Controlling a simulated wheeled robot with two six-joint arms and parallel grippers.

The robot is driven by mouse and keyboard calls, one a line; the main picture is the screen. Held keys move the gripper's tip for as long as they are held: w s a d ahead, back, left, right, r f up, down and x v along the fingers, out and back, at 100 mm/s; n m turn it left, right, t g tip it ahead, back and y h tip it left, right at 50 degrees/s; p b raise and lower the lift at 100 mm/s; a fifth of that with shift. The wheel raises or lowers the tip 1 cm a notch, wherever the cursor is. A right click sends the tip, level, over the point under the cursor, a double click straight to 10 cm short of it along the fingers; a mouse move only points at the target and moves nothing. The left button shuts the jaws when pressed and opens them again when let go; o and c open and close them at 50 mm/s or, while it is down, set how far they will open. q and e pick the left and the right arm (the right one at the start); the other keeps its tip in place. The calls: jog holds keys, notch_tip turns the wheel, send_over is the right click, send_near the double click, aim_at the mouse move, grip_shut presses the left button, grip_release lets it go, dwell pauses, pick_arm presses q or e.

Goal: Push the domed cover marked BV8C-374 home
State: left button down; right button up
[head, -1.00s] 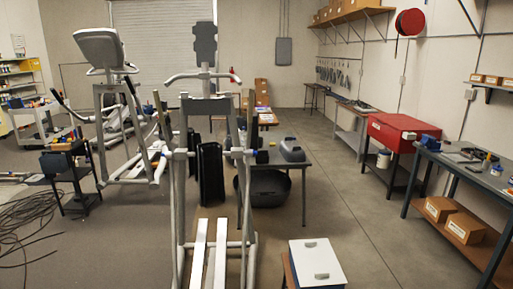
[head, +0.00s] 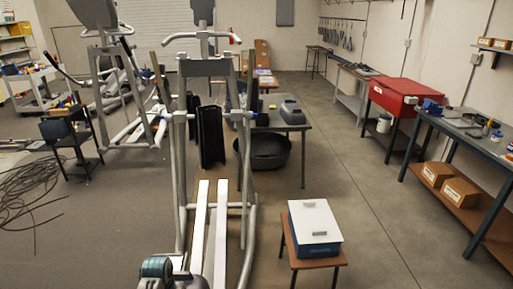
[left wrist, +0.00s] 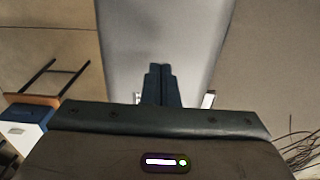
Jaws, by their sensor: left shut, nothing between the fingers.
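No marking BV8C-374 can be read in either view, so I cannot tell which part is the domed cover. The elliptical machine (head: 208,67) stands upright in the middle of the head view, with two pale pedal rails (head: 221,225) running toward me. A grey rounded cover-like shape (head: 291,110) lies on the dark table behind it. In the left wrist view my left gripper (left wrist: 160,70) has its dark fingers together, empty, in front of a broad grey surface (left wrist: 165,35). I cannot tell whether they touch it. My right gripper is not in view.
A low stool (head: 287,252) with a white-lidded blue box (head: 315,222) stands right of the machine. A black tub (head: 265,152) sits under the dark table. Cables (head: 35,190) lie on the left floor. A workbench (head: 470,137) lines the right; floor before it is clear.

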pick_arm(q)
jog(key=shift+f+b, duration=0.55)
jog(key=shift+f, duration=1.05)
jog(key=shift+s+f, duration=0.1)
notch_tip(320, 180, up, 3)
jog(key=p, duration=0.3)
jog(key=shift+f, duration=0.1)
jog(key=shift+r, duration=2.15)
